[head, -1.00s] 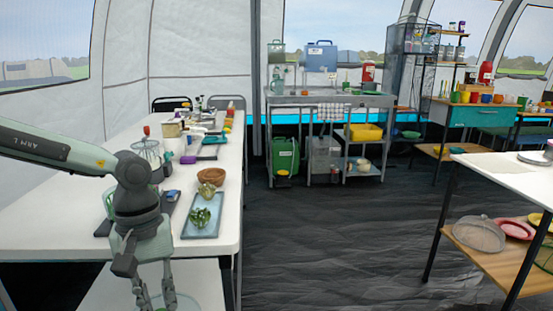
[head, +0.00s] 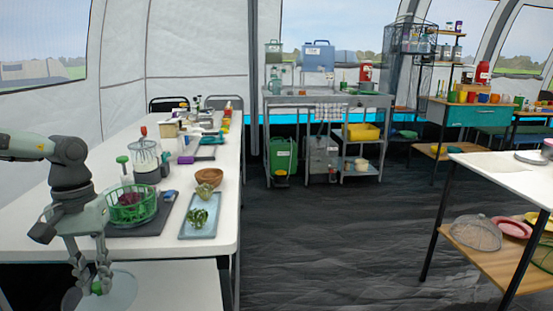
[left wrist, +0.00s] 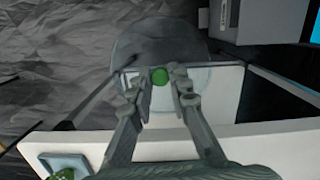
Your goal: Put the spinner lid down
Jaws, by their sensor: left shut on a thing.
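The spinner lid (head: 122,291) is a clear, round disc with a green knob, low in the head view at the front of the white table. My left gripper (head: 92,286) is shut on its green knob, with the disc around and below the fingertips. In the left wrist view, the knob (left wrist: 160,76) sits between the fingers and the see-through disc (left wrist: 150,42) spreads beyond them. The lid appears in front of a white surface below the tabletop; I cannot tell whether it touches it. A green basket (head: 124,212) with something dark purple inside stands on the table. My right gripper is out of view.
A dark mat (head: 150,228) lies under the basket. A blue tray (head: 187,230) with green vegetables, a brown bowl (head: 209,177) and a clear jar (head: 147,168) stand nearby. The white tabletop (head: 35,240) has bare room at its front left. Dark floor lies to the right.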

